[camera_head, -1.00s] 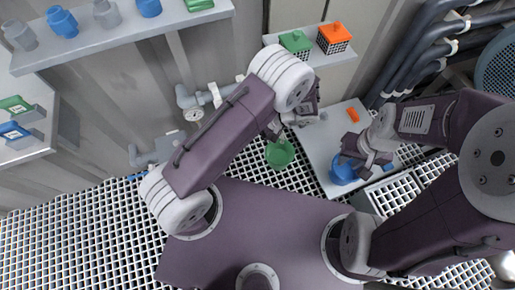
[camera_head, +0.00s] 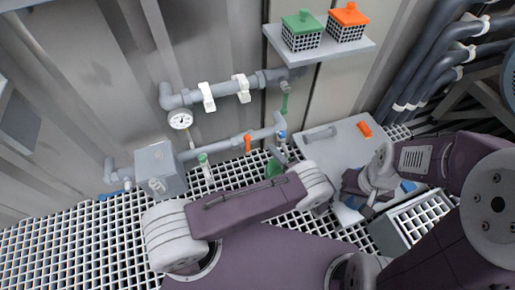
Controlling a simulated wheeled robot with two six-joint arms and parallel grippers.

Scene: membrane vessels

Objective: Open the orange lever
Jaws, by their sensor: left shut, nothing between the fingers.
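A small orange lever (camera_head: 248,143) stands upright on the lower grey pipe, just left of the picture's middle. My left gripper (camera_head: 279,155) shows only in part, beyond the wrist of my left arm. It looks shut and empty, to the right of the orange lever and apart from it.
A gauge (camera_head: 180,121) and an upper pipe with white clamps (camera_head: 207,97) are above the lever. A green-handled valve (camera_head: 205,162) and a grey box (camera_head: 160,168) are to its left. A shelf (camera_head: 335,54) holds green and orange baskets. A grey panel carries another orange piece (camera_head: 364,129).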

